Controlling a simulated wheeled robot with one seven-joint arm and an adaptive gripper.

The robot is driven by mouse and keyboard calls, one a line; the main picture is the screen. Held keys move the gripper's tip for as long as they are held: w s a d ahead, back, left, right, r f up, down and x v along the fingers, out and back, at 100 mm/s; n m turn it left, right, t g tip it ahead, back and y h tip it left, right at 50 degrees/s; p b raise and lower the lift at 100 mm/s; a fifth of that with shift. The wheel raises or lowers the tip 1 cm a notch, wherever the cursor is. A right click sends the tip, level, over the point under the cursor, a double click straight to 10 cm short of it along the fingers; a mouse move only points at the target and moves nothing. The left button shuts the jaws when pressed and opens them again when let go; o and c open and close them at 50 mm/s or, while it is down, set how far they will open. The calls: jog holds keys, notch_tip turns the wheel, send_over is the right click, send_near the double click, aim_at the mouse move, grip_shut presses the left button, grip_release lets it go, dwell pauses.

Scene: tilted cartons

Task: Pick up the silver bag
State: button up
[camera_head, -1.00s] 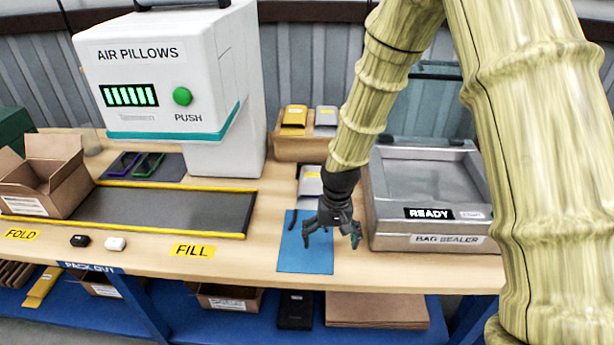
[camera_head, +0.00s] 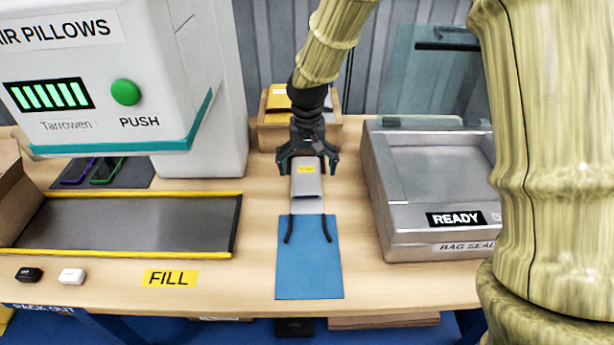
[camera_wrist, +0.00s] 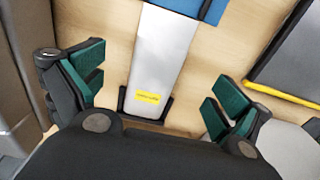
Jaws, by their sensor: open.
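The silver bag (camera_head: 306,186) is a flat, pale grey packet with a small yellow label, lying behind the blue mat (camera_head: 309,270). It also shows in the wrist view (camera_wrist: 162,55), where its labelled end is nearest my palm, with black brackets around that end. My gripper (camera_head: 308,165) is open and empty, with its fingers spread to either side of the bag's far end in the head view. In the wrist view the dark green finger pads (camera_wrist: 155,98) stand apart from the bag, with bare wood between. The gap in height between fingers and bag is hard to tell.
A brown carton (camera_head: 268,137) with a yellow packet stands behind my gripper. The metal bag sealer (camera_head: 400,228) is to the right, its lid raised. The white air pillow machine (camera_head: 180,100) and a dark yellow-edged tray (camera_head: 130,222) are to the left.

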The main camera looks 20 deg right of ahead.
aim_at(307, 189)
jog(key=f, duration=0.1)
jog(key=w+f, duration=0.2)
jog(key=f, duration=0.1)
jog(key=shift+s+f, duration=0.3)
jog(key=shift+s, duration=0.3)
jog(key=f+p, duration=0.1)
jog(key=f, duration=0.2)
jog(key=shift+w+d+f, duration=0.1)
jog(key=shift+w+f, duration=0.1)
jog(key=shift+s+f, duration=0.15)
jog(key=shift+f, duration=0.15)
jog(key=shift+f, duration=0.1)
jog(key=c, duration=1)
